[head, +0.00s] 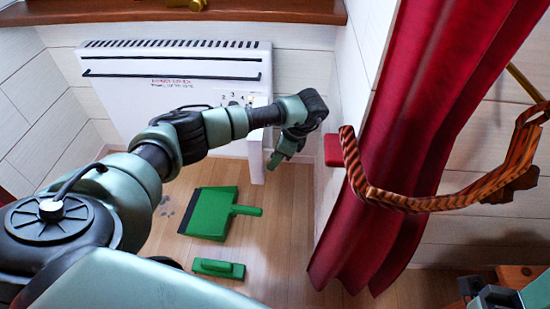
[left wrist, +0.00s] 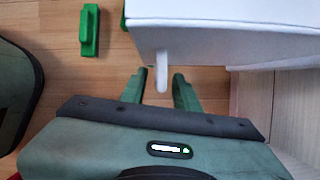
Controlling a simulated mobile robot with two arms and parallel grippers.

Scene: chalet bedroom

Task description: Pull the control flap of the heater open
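The white heater (head: 190,95) hangs on the wall under the sill. Numbers and small controls show at its right end, partly behind my left arm. A narrow white panel (head: 257,155), which looks like the control flap, stands there beside my left gripper (head: 275,161). In the left wrist view, a white body (left wrist: 225,28) has a small rounded white tab (left wrist: 161,72) reaching toward my left gripper (left wrist: 160,90). The fingers are open, one on each side of the tab's end, with gaps visible. My right gripper (head: 493,298) is only partly in view, at the lower right.
A red curtain (head: 405,140) with a striped tieback (head: 430,203) hangs to the right of my left gripper. A green dustpan (head: 211,213) and a green brush (head: 218,268) lie on the wooden floor below. A wooden sill (head: 270,10) runs above the heater.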

